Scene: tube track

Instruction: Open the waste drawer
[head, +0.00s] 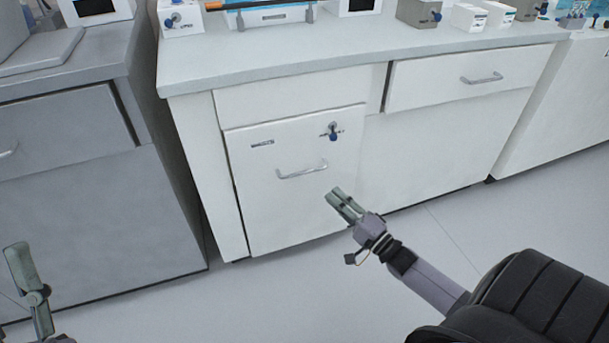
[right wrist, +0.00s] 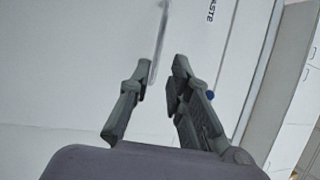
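The waste drawer (head: 265,205) is a tall white front in the lower left of the white cabinet. It looks closed or nearly so, with a thin dark gap along its left edge. Its metal bar handle (head: 302,171) sits in the upper half and shows in the right wrist view as a grey bar (right wrist: 160,40) beyond the fingertips. My right gripper (head: 335,193) is in front of the drawer, below and right of the handle. In the right wrist view its fingers (right wrist: 162,75) are apart with nothing between them. My left gripper (head: 18,262) is at the lower left, far from the drawer, partly cut off.
A blue-knobbed fitting (head: 333,133) sticks out above and right of the handle. Another drawer (head: 440,82) is to the right. A grey cabinet (head: 80,210) stands left. Boxes and instruments crowd the countertop (head: 330,55). The floor (head: 250,300) in front is clear.

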